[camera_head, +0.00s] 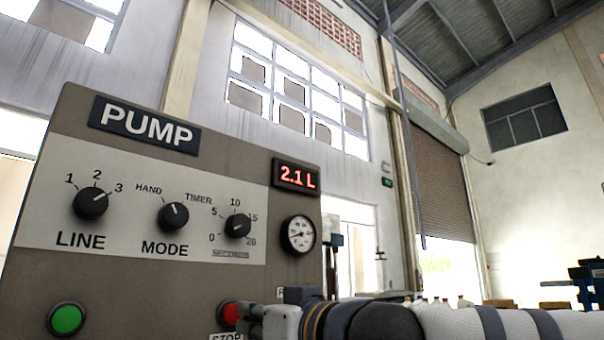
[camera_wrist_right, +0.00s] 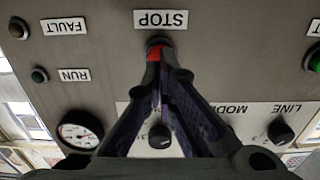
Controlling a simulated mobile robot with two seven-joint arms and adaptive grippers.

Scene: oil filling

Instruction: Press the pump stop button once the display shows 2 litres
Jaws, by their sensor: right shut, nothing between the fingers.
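The pump panel (camera_head: 50,225) fills the left of the head view. Its display (camera_head: 296,175) reads 2.1 L in red. The red stop button (camera_head: 229,312) sits low on the panel, partly hidden by my right gripper (camera_head: 254,315). In the right wrist view, which shows the panel upside down, the red button (camera_wrist_right: 153,54) is beside the STOP label (camera_wrist_right: 160,19). My right gripper (camera_wrist_right: 164,72) is shut and empty, its fingertips over the button. They look to be at or against it; I cannot tell how far it is pressed. My left gripper is not in view.
The panel also carries a green button (camera_head: 67,319), a LINE knob (camera_head: 91,203), a MODE knob (camera_head: 173,216), a timer knob (camera_head: 238,226) and a gauge (camera_head: 298,234). RUN (camera_wrist_right: 40,75) and FAULT (camera_wrist_right: 18,28) lamps show in the wrist view.

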